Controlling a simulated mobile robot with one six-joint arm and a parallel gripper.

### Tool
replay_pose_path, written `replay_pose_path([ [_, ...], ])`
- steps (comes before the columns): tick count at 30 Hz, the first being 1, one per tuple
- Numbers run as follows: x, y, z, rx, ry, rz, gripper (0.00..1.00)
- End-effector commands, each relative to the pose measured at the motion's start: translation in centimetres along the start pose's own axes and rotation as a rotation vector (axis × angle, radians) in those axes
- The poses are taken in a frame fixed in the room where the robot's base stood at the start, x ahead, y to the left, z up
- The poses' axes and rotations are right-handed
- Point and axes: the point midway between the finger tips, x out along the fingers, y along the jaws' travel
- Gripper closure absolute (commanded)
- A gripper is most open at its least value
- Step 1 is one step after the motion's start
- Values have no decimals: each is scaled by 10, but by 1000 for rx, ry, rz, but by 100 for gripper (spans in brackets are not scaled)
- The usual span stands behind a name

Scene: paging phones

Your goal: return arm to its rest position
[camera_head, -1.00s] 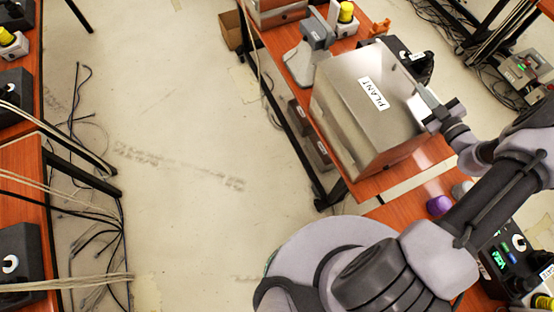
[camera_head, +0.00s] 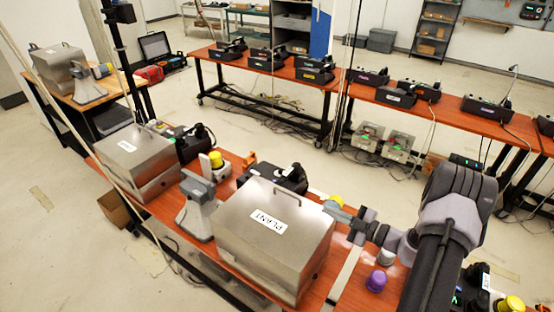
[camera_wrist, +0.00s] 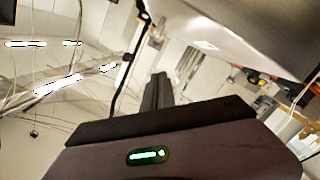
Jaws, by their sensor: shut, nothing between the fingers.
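My arm enters at the lower right of the head view and bends to the left. My gripper (camera_head: 336,211) is beside the right end of a steel box marked PLANT (camera_head: 255,262), above the orange table top. In the wrist view my gripper's fingers (camera_wrist: 158,90) are together with nothing between them. I cannot tell the exact gap between the gripper and the box. A green light shows on the gripper body.
A second steel box (camera_head: 137,160) and a grey handset stand (camera_head: 197,210) share the long table. Phone tables (camera_head: 262,66) line the back. Open floor lies at left.

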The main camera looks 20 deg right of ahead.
Motion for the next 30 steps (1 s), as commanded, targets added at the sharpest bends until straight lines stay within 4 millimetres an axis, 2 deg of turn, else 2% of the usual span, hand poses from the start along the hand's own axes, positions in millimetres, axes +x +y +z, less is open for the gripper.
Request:
replay_pose_path([
  [2, 8, -2, -9, -73, 17, -40, 100],
  [5, 36, -20, -51, -415, 106, -208, 100],
  [7, 55, -50, -98, -805, 238, -376, 100],
  [9, 60, -89, -143, -1241, 420, -527, 100],
  [11, 54, -125, -176, -1626, 614, -629, 100],
  [12, 46, -149, -194, -1888, 760, -681, 100],
  [14, 28, -184, -212, -2279, 1009, -734, 100],
  [15, 14, -205, -220, -2532, 1192, -750, 100],
  [16, 3, -219, -223, -2712, 1335, -751, 100],
  [17, -7, -230, -225, 2566, -1319, 664, 100],
  [18, -20, -244, -225, 2325, -1264, 549, 100],
  [21, -44, -263, -222, 1836, -1137, 349, 100],
  [24, -56, -269, -221, 1541, -1049, 251, 100],
  [27, -61, -268, -222, 1422, -1014, 218, 100],
  [30, -62, -266, -224, 1408, -1011, 214, 100],
])
